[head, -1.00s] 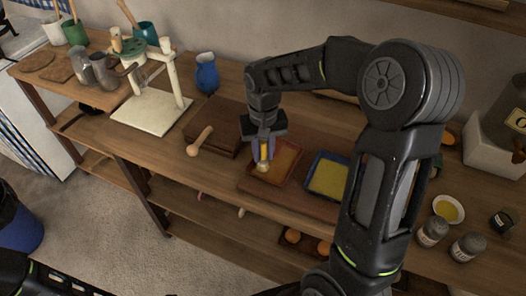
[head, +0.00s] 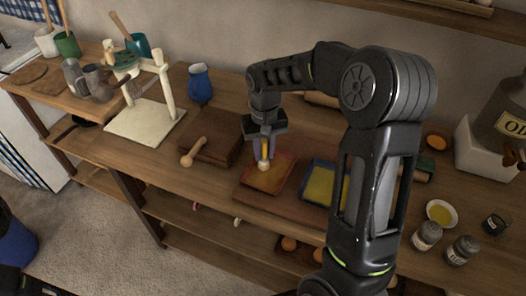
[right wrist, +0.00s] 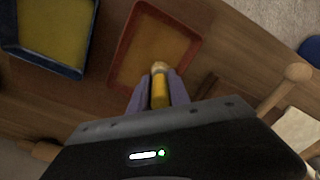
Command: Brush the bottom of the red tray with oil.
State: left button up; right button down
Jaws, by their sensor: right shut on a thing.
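The red tray (head: 283,181) is a shallow rectangular tray with an orange-brown bottom, lying on a dark board on the wooden counter. It also shows in the right wrist view (right wrist: 193,47). My right gripper (head: 264,158) is shut on the yellow handle of a brush (right wrist: 159,90) and holds it over the near-left part of the red tray. The pale brush tip is low, at or just above the tray bottom; I cannot tell if it touches. A small bowl of yellow oil (head: 441,213) stands at the right. My left gripper is not in view.
A blue tray (head: 318,186) with a yellow bottom lies right of the red one, partly behind my arm. A dark board with a wooden mallet-like tool (head: 194,152), a blue jug (head: 200,84) and a cream stand (head: 145,121) are left. Jars (head: 427,236) stand front right.

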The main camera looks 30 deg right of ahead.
jog(key=shift+w+d, duration=0.45)
jog(key=shift+d, duration=0.3)
jog(key=shift+w+d, duration=0.4)
jog(key=shift+d, duration=0.3)
jog(key=shift+p, duration=0.3)
jog(key=shift+s+a, duration=0.1)
jog(key=shift+a, duration=0.05)
jog(key=shift+s+a+b, duration=0.2)
jog(key=shift+s+a, duration=0.15)
jog(key=shift+a, duration=0.3)
jog(key=shift+s+a+b, duration=0.2)
jog(key=shift+s+a, duration=0.15)
jog(key=shift+a, duration=0.25)
jog(key=shift+s+a, duration=0.2)
jog(key=shift+a, duration=0.1)
jog(key=shift+s+a+f+b, duration=0.15)
jog(key=shift+s+a, duration=0.2)
jog(key=shift+a, duration=0.2)
jog(key=shift+s+a+r+b, duration=0.1)
jog(key=shift+s+a, duration=0.3)
jog(key=shift+a, duration=0.2)
jog(key=shift+s+a+f+b, duration=0.15)
jog(key=shift+s+a, duration=0.2)
jog(key=shift+a, duration=0.2)
jog(key=shift+r, duration=0.1)
jog(key=shift+r, duration=0.1)
